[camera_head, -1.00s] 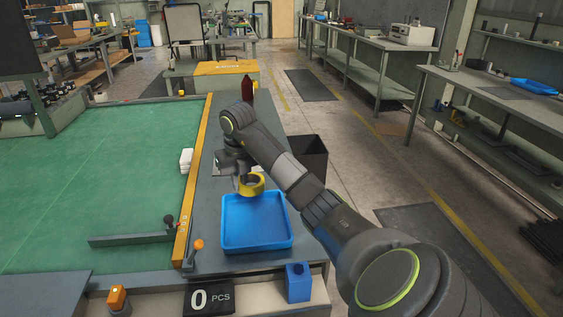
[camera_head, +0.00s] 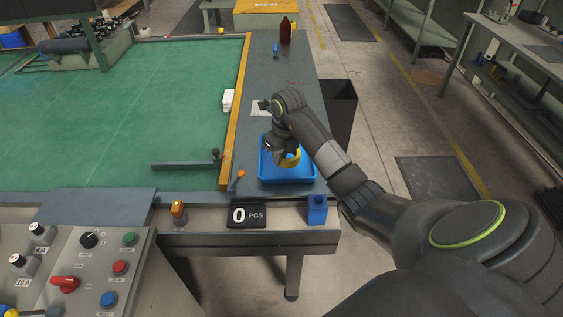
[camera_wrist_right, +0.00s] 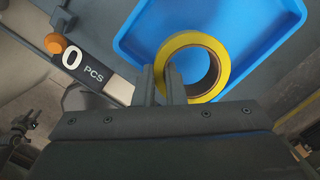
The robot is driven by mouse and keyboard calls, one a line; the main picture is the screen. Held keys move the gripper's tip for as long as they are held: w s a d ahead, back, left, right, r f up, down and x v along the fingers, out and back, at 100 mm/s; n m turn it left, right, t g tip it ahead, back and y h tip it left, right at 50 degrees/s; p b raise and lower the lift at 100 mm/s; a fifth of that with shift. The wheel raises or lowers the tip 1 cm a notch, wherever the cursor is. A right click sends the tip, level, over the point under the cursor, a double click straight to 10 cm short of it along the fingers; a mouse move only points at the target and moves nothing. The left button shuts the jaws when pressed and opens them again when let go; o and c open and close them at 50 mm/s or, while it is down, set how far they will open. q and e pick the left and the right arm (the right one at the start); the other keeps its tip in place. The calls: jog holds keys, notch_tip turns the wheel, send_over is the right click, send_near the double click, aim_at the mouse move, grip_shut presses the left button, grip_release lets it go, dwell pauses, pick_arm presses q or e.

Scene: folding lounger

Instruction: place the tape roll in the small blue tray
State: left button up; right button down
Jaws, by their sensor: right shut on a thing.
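The tape roll (camera_head: 292,160) is a yellow ring with a brown inner core. My right gripper (camera_head: 280,156) is shut on the left side of its wall. In the right wrist view the gripper (camera_wrist_right: 161,86) has one finger outside the ring and one in its hole, and the tape roll (camera_wrist_right: 221,73) shows against the tray floor. The small blue tray (camera_head: 289,181) lies on the grey bench strip, and also shows in the right wrist view (camera_wrist_right: 132,28). The roll is within the tray's outline; I cannot tell whether it touches the floor. My left gripper is out of view.
A counter display (camera_head: 248,216) and a blue box (camera_head: 317,209) stand in front of the tray. An orange-tipped lever (camera_head: 236,180) is at its left. A dark bin (camera_head: 340,108) stands to the right. A dark red bottle (camera_head: 286,31) stands farther back.

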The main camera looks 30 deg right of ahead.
aim_at(281, 166)
notch_tip(281, 166, down, 5)
jog(key=shift+r+p, duration=0.15)
jog(key=shift+p, duration=0.15)
jog(key=shift+f, duration=0.2)
jog(key=c, duration=1.8)
grip_release()
